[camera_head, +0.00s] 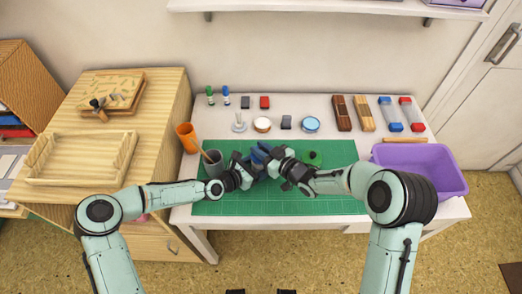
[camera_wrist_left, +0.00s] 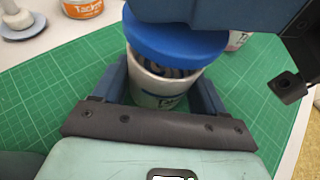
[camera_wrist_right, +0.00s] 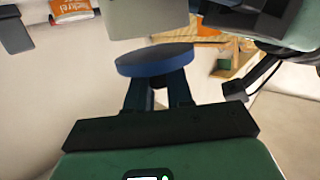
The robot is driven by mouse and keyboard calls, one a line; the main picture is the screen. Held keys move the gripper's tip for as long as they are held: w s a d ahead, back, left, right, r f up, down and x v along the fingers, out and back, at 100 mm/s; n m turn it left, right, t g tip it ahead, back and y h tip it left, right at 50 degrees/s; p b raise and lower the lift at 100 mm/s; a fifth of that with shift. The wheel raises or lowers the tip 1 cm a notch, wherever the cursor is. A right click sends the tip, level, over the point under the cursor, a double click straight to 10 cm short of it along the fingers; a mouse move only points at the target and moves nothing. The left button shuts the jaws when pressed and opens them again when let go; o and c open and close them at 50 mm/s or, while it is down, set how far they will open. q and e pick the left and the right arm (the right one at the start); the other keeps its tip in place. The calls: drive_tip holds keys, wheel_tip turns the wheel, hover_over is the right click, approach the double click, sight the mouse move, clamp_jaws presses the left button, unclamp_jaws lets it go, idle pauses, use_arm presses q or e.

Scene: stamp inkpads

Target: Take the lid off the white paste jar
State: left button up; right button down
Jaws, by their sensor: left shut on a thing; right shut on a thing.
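The white paste jar (camera_wrist_left: 155,88) stands between the fingers of my left gripper (camera_wrist_left: 160,95), which is shut on its body. Its blue lid (camera_wrist_left: 172,42) sits above the jar, and a ridged neck shows in the gap beneath the lid. I cannot tell whether the lid still touches the neck. In the right wrist view the lid (camera_wrist_right: 155,60) is held by my right gripper (camera_wrist_right: 158,84), which is shut on it. In the head view my left gripper (camera_head: 249,171) and right gripper (camera_head: 272,158) meet over the mat and mostly hide the jar.
A green cutting mat (camera_head: 335,205) covers the table's front middle, largely clear in front. A grey cup (camera_head: 213,165) and an orange cup (camera_head: 187,138) stand left. A purple bin (camera_head: 430,172) stands far right. Small items line the back.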

drive_tip(key=shift+r, duration=0.1)
drive_tip(key=shift+r, duration=1.95)
use_arm(q)
drive_tip(key=o, duration=1.6)
drive_tip(key=shift+c, duration=0.2)
drive_tip(key=v, duration=1.2)
drive_tip(key=shift+s, duration=0.1)
use_arm(e)
drive_tip(key=shift+s+f, duration=0.1)
